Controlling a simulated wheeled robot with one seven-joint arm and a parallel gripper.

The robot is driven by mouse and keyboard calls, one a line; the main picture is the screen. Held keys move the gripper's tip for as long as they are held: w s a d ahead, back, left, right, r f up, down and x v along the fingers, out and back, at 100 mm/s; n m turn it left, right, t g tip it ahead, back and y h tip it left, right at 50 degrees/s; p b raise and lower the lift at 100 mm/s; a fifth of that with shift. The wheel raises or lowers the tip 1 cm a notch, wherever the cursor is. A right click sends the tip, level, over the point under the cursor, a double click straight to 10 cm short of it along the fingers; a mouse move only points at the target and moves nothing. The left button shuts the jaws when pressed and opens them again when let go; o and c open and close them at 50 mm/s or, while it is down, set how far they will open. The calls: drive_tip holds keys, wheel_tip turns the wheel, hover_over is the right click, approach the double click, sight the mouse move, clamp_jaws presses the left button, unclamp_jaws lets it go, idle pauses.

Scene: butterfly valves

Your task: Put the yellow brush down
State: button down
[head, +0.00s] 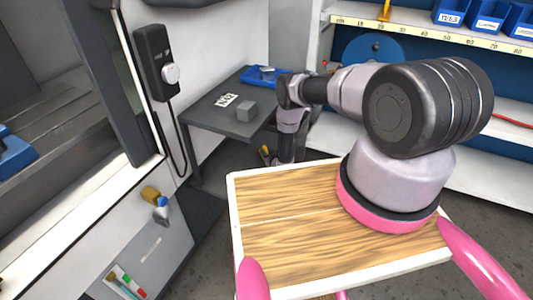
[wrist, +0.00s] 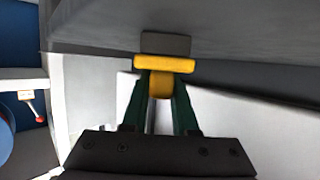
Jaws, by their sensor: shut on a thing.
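My gripper (wrist: 160,95) is shut on the yellow brush (wrist: 165,64), with its dark green fingers on either side of the handle. The brush has a wide yellow head and a grey block of bristles on its far side. In the head view the brush (head: 265,152) shows small and partly hidden, at the lower end of my arm. There it appears beside the near right edge of the dark grey table (head: 205,119). In the wrist view a grey surface lies close beyond the bristles; I cannot tell whether they touch.
The table carries a grey cube (head: 247,111), a white label (head: 225,100) and a blue tray (head: 262,76). Its front left part is clear. A machine with a black control box (head: 153,60) stands left. A shelf with blue bins (head: 452,14) stands at the back right.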

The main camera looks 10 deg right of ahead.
drive_tip(key=c, duration=0.7)
unclamp_jaws()
drive_tip(key=shift+f, duration=0.1)
drive_tip(key=v, duration=1.2)
